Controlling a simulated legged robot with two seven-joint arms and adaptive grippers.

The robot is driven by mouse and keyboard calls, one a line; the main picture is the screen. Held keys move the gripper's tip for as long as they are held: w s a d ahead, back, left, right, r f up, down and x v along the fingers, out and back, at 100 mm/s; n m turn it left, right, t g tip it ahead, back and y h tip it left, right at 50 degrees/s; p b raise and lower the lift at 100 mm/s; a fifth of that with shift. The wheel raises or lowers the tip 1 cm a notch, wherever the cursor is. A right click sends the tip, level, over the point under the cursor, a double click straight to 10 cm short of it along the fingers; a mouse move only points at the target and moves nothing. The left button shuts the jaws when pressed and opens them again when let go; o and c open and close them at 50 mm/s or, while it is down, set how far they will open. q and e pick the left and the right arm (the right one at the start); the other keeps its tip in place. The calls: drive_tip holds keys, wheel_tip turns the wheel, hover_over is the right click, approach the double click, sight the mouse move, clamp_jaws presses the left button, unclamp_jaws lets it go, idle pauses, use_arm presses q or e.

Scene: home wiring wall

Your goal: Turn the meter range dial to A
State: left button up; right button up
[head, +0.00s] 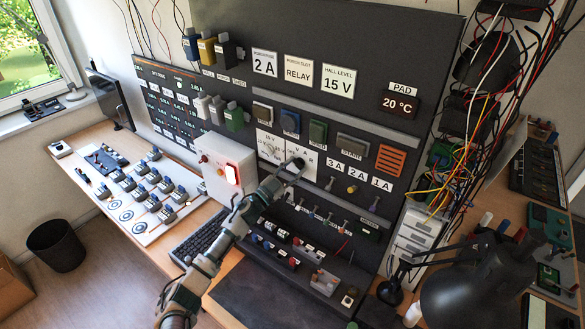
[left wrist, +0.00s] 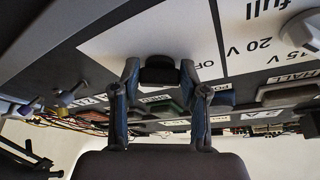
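The meter range dial is a black knob on a white plate (head: 307,152) with V, A and R marks, in the middle of the dark wall panel. In the head view my left gripper (head: 297,163) is at this plate and hides most of the dial. In the left wrist view the black dial (left wrist: 160,70) sits between the two fingertips of my left gripper (left wrist: 160,76). The fingertips are drawn in close on both sides and appear to touch it. The dial's pointer direction cannot be made out. My right gripper is not in view.
A second plate with a pale knob (head: 272,151) is just left of the dial. Switches, an orange vent (head: 390,160) and 3A, 2A, 1A labels lie to the right. A white box with a red-lit switch (head: 226,166) stands left of my forearm. Loose wires hang at the right.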

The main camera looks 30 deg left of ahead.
use_arm(q)
drive_tip(key=shift+r, duration=0.45)
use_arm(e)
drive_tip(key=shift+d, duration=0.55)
